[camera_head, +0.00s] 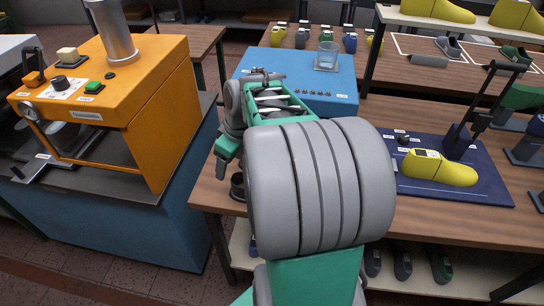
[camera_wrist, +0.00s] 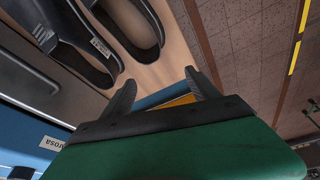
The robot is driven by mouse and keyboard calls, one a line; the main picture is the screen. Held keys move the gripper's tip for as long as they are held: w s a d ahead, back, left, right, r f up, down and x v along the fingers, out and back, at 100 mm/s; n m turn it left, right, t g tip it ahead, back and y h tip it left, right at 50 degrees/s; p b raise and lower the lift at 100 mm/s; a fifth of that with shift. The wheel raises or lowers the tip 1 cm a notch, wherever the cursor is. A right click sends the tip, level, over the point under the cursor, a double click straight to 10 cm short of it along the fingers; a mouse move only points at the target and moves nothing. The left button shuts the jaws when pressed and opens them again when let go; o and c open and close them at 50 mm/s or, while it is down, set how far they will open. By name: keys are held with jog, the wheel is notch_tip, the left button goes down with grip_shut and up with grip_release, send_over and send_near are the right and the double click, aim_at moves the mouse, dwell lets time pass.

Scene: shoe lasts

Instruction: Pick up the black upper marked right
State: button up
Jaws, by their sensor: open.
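Two black uppers with open tops lie side by side on a wooden surface in the wrist view, one at the upper left (camera_wrist: 70,42) and one nearer the fingers (camera_wrist: 153,48). In the head view my arm hides most of this spot; only a dark rounded piece (camera_head: 238,187) shows at the table's left edge.
An orange machine (camera_head: 150,85) on a blue cabinet stands left of the wooden table (camera_head: 212,190), across a narrow gap. A blue box (camera_head: 335,100) sits behind my arm. A yellow last (camera_head: 455,173) lies on a blue board at right. More dark shoes (camera_head: 402,260) sit on the lower shelf.

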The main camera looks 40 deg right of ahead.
jog(key=shift+o, duration=0.8)
jog(key=d+f+n, duration=0.1)
jog(key=d, duration=0.7)
jog(key=shift+d+f+p, duration=0.15)
jog(key=shift+d+p, duration=0.15)
jog(key=s+d+f+n+t, duration=0.1)
jog(key=s+d+f+n, duration=0.15)
jog(key=d, duration=0.65)
jog(key=shift+m+y, duration=0.4)
jog(key=shift+m, duration=0.05)
jog(key=p+x, duration=0.2)
jog(key=x, duration=0.5)
jog(key=shift+w+a+f, duration=0.15)
jog(key=shift+w, duration=0.15)
jog(key=shift+c, duration=0.5)
jog(key=c, duration=1)
jog(key=shift+c, duration=0.6)
